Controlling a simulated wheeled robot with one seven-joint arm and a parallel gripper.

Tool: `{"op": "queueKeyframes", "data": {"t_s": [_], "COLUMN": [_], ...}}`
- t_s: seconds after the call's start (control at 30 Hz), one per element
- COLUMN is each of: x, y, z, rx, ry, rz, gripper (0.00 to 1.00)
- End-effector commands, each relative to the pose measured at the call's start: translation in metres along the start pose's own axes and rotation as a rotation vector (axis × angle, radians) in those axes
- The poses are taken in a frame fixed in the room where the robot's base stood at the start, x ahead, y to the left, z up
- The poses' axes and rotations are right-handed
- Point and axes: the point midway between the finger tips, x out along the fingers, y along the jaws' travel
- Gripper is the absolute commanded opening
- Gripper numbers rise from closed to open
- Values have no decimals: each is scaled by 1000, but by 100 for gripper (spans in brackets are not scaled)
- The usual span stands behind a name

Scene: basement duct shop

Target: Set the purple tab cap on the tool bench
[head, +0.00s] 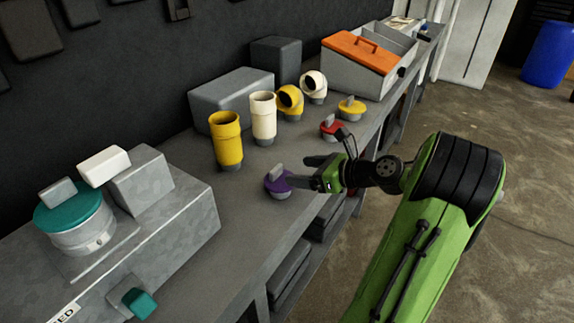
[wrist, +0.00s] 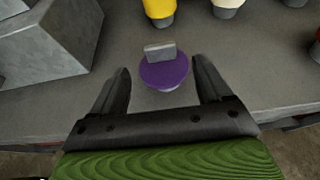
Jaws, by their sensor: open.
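The purple tab cap (head: 279,183) sits on the grey tool bench (head: 216,261) near its front edge, with its grey tab pointing up. In the wrist view the purple tab cap (wrist: 164,73) lies just ahead of and between my fingertips. My gripper (head: 309,172) is open and empty, close to the right side of the cap in the head view. In the wrist view my gripper (wrist: 162,80) has a finger on each side of the cap's near part, and I cannot tell whether either touches it.
A red cap (head: 331,128) and a yellow cap (head: 351,108) stand farther along the bench. Yellow and white pipe pieces (head: 227,140) stand behind the purple cap. A metal box with a teal-topped canister (head: 74,217) is at left. Bare bench lies between.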

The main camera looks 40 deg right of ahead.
Motion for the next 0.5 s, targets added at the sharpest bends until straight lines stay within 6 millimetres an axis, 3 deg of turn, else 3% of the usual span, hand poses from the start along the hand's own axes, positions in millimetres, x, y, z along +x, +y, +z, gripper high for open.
{"op": "queueKeyframes", "data": {"t_s": [0.1, 0.23, 0.4, 0.5], "x": [-30, -47, -50, -34], "y": [-1, 0, 1, 20], "z": [3, 2, 1, 8], "rx": [1, 1, -7, -138], "ry": [0, 0, 3, 66], "rz": [-3, -1, 4, 49], "gripper": [78, 78, 78, 78]}}
